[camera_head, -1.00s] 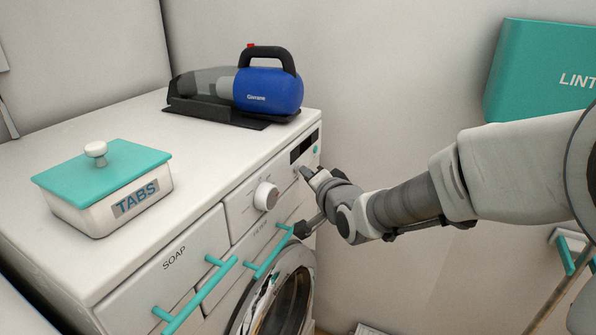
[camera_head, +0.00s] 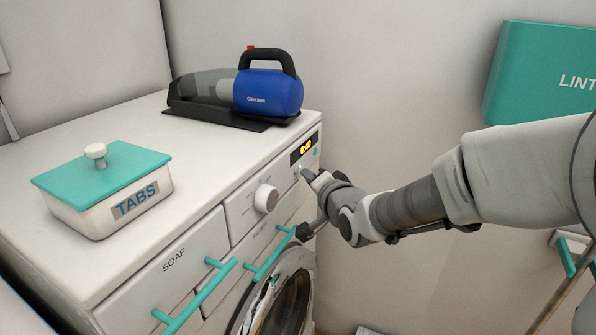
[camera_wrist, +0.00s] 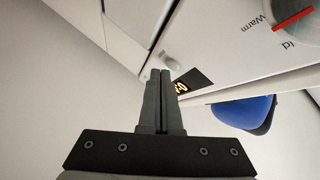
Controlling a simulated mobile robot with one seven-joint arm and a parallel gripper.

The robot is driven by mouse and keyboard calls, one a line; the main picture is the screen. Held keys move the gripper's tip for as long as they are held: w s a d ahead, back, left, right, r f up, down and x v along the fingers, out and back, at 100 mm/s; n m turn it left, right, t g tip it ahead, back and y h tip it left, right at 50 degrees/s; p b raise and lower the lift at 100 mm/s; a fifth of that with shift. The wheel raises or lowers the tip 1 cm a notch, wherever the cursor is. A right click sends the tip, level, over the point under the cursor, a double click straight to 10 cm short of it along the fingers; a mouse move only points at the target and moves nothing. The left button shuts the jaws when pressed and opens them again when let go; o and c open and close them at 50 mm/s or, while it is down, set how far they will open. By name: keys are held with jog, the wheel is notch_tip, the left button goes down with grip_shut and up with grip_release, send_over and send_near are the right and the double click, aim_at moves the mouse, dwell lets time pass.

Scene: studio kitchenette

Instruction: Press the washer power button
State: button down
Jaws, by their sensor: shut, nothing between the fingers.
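The white washer (camera_head: 225,150) stands at left with its control panel facing right. Its small display (camera_head: 302,149) is lit with orange digits; it also shows in the wrist view (camera_wrist: 190,83). A pale button (camera_wrist: 172,62) shows just beyond my fingertips in the wrist view; I cannot read a power mark. My gripper (camera_head: 307,174) is shut and empty, its tips at the panel just below the display; it also shows in the wrist view (camera_wrist: 159,72). Whether the tips touch a button is unclear.
A white dial (camera_head: 266,198) and teal drawer handles (camera_head: 268,255) lie left of and below my gripper. A blue handheld vacuum (camera_head: 268,91) and a teal-lidded TABS box (camera_head: 105,172) stand on top. A teal LINT bin (camera_head: 540,75) hangs at right.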

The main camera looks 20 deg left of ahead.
jog(key=shift+d, duration=0.3)
jog(key=d+p, duration=0.2)
jog(key=d, duration=0.4)
jog(key=shift+s, duration=0.25)
dwell(0.4)
